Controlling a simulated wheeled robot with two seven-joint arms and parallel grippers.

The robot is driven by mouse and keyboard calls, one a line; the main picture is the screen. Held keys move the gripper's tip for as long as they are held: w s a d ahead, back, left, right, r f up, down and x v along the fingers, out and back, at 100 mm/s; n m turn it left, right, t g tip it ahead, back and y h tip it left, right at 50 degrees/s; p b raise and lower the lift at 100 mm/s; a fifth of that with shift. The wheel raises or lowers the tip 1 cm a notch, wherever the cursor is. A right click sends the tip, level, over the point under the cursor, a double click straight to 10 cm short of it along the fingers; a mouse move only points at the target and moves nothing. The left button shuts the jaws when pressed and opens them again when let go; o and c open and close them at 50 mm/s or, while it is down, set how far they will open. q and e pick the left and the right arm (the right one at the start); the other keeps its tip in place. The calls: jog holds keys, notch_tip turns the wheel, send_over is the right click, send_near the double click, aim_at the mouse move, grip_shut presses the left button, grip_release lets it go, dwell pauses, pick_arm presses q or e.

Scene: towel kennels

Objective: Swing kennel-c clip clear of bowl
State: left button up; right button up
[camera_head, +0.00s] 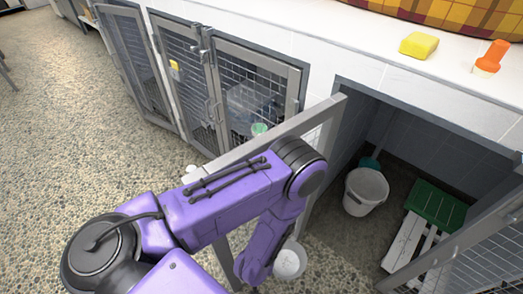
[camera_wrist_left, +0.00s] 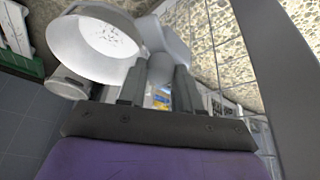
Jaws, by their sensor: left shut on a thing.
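My left arm comes in from the left in the head view and bends down beside an open kennel door (camera_head: 262,142). Its fingers are hidden there. In the left wrist view my left gripper (camera_wrist_left: 160,70) is shut on a pale grey rounded piece, which looks like the clip (camera_wrist_left: 160,62), though its shape is partly hidden by the fingers. A white bowl (camera_wrist_left: 95,38) with specks inside is close beside the fingers, at upper left. I cannot tell whether it touches the clip. A white bowl (camera_head: 289,263) shows beside my lower arm in the head view.
An open kennel holds a white bucket (camera_head: 366,190) and a green-and-white slatted board (camera_head: 437,205). Closed mesh doors (camera_head: 254,88) stand to the left. A yellow sponge (camera_head: 419,45) and an orange-topped item (camera_head: 491,57) sit on the ledge. Pebbled floor is open at left.

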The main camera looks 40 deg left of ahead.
dwell(0.4)
pick_arm(q)
jog(key=o, duration=1)
jog(key=shift+o, duration=0.2)
jog(key=shift+r, duration=0.1)
jog(key=p+v, duration=0.2)
jog(key=v, duration=0.8)
jog(key=shift+r, duration=0.2)
